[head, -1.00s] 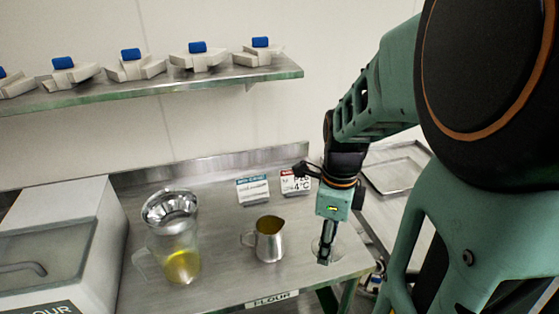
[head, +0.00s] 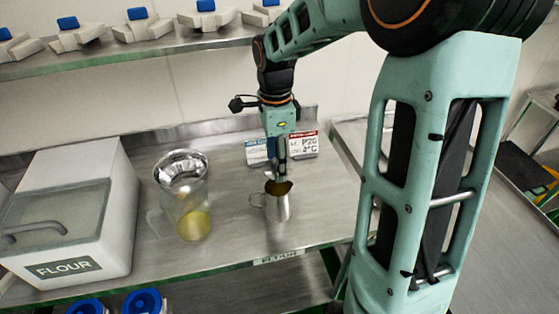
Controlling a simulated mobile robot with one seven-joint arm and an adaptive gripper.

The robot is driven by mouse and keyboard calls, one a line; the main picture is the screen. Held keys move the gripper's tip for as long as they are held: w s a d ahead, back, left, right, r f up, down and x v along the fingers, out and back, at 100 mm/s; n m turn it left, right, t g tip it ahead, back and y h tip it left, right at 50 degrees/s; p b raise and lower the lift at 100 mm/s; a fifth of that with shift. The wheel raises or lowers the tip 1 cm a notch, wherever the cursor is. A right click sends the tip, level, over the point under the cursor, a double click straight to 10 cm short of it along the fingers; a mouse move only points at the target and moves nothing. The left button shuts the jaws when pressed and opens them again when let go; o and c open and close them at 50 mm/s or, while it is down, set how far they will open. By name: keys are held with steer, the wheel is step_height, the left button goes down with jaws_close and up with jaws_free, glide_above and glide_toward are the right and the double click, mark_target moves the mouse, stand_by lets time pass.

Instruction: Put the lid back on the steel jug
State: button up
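The steel jug (head: 278,207) stands upright on the steel table, its handle to the left and its mouth open with a yellowish inside. My gripper (head: 277,175) points down right over the jug's mouth. Its fingers are close together on the lid (head: 269,177), of which only a small pale edge shows beside the fingertips. The fingers hide most of the lid, and I cannot tell whether it touches the jug's rim.
A clear pitcher (head: 190,205) with a metal funnel-like top and yellow liquid stands left of the jug. A white flour bin (head: 75,210) is further left. Small label cards (head: 303,145) stand behind the jug. A shelf (head: 130,52) with several blue-topped parts runs above.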

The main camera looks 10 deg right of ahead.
steer(key=shift+f+b, duration=1.9)
steer(key=shift+f, duration=0.95)
steer(key=shift+f+b, duration=0.15)
steer(key=shift+b, duration=0.4)
stand_by(0.4)
steer(key=o, duration=1.5)
steer(key=shift+o, duration=0.2)
steer(key=shift+r+p, duration=2.5)
steer(key=shift+r, duration=1.05)
